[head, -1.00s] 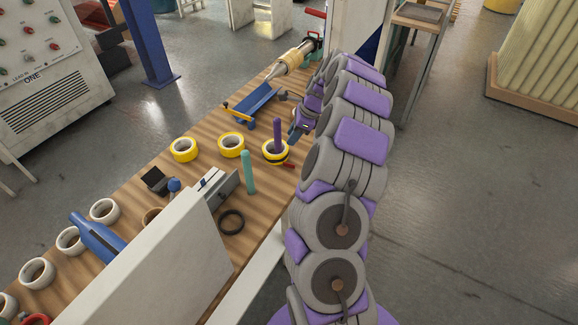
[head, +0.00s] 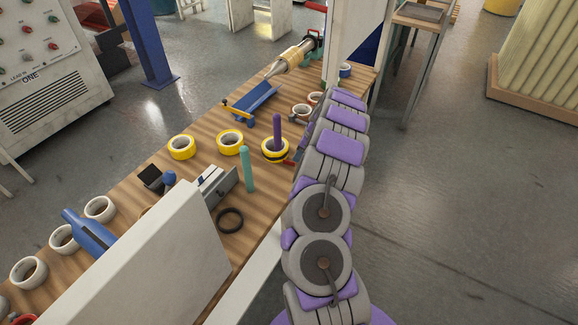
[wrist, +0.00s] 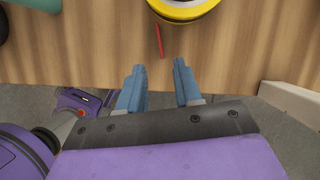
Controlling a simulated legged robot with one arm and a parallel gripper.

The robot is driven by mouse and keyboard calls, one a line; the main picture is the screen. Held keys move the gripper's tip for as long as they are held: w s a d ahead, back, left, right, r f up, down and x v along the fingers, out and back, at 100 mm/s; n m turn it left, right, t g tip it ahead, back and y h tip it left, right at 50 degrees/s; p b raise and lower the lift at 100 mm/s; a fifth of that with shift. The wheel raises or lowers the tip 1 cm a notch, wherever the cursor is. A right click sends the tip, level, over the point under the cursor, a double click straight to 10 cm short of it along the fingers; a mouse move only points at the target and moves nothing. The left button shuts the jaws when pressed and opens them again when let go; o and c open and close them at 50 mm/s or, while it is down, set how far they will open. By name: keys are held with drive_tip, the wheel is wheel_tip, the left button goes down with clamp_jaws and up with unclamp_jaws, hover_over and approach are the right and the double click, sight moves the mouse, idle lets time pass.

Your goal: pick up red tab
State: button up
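The red tab (wrist: 160,41) shows in the wrist view as a thin strip just below the yellow tape roll (wrist: 185,8). In the head view the small red tab (head: 289,161) is by the front edge of that yellow-and-black tape roll (head: 275,155), which sits around a purple post (head: 277,130). My gripper (wrist: 158,66) has two blue fingers, apart and empty. The tab lies just ahead of the fingertips, between their lines and not touching them. In the head view my arm hides most of the gripper.
A teal post (head: 247,168) and a black ring (head: 230,220) are left of my arm. More yellow rolls (head: 230,141) stand farther left. The wooden table's (head: 265,215) front edge runs close under my gripper. A white panel (head: 150,265) stands at the front left.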

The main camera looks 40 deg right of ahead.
sight(289, 163)
drive_tip(key=shift+b+x, duration=1.3)
drive_tip(key=shift+x, duration=1.55)
drive_tip(key=shift+w, duration=0.15)
clamp_jaws()
